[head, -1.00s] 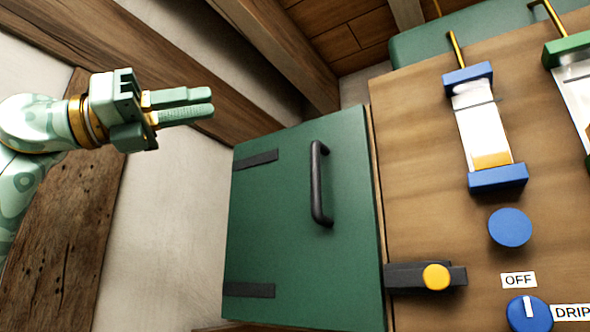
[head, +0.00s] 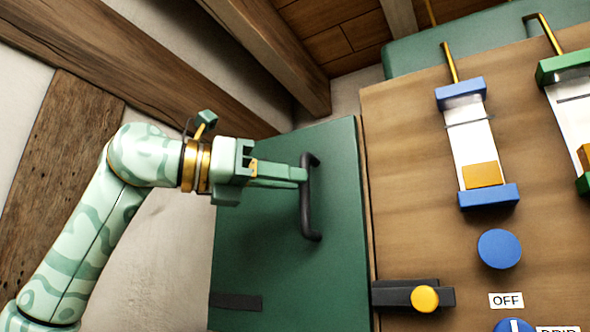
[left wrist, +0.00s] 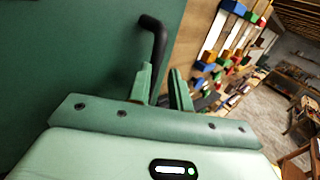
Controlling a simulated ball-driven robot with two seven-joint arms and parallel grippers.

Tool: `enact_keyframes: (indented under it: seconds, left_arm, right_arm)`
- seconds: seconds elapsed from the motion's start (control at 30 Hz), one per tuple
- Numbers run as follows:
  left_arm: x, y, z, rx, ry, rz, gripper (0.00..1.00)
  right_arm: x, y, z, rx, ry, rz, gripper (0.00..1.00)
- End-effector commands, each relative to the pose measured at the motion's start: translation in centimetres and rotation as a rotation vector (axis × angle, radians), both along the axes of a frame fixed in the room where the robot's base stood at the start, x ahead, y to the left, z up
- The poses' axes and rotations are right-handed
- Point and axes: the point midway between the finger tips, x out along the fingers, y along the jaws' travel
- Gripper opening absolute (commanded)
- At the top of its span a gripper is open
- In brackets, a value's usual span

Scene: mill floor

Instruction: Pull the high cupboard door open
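The high cupboard door (head: 262,250) is a green panel with dark hinge straps at its left. It looks closed against the wooden panel. Its black bar handle (head: 309,215) stands upright near the right edge; the handle also shows in the left wrist view (left wrist: 158,42). My left gripper (head: 303,175) reaches in from the left with its fingertips at the upper part of the handle. In the left wrist view its two fingers (left wrist: 166,82) are apart, with the handle running down toward the gap between them. Firm contact cannot be seen. My right gripper is out of view.
A black latch with a yellow knob (head: 425,299) sits right of the door's lower edge. The wooden panel (head: 400,170) carries a blue-capped gauge (head: 478,140), a blue button (head: 499,249) and an OFF label (head: 506,300). Wooden beams (head: 270,50) run above.

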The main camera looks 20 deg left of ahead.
Motion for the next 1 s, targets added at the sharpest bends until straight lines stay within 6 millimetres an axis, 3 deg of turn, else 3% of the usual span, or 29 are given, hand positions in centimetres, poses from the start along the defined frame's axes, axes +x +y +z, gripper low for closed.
enact_keyframes:
  seconds: [0.13,0.47,0.53,0.57,1.0]
  left_arm:
    - [1.0,-1.3,0.0,0.001,0.001,-0.002,0.2]
    - [1.2,-1.6,-0.1,0.001,0.0,-0.003,0.2]
    - [1.2,-1.6,-0.1,0.001,0.0,-0.003,0.03]
    - [1.2,-1.6,-0.1,0.001,0.0,-0.004,0.0]
    - [0.9,-1.5,0.0,0.001,-0.002,-0.009,0.0]
  right_arm:
    - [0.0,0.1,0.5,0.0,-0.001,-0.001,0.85]
    - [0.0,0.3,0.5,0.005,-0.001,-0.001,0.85]
    - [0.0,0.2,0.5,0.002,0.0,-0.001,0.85]
    - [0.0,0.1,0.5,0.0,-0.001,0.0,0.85]
    - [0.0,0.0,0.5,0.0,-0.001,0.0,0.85]
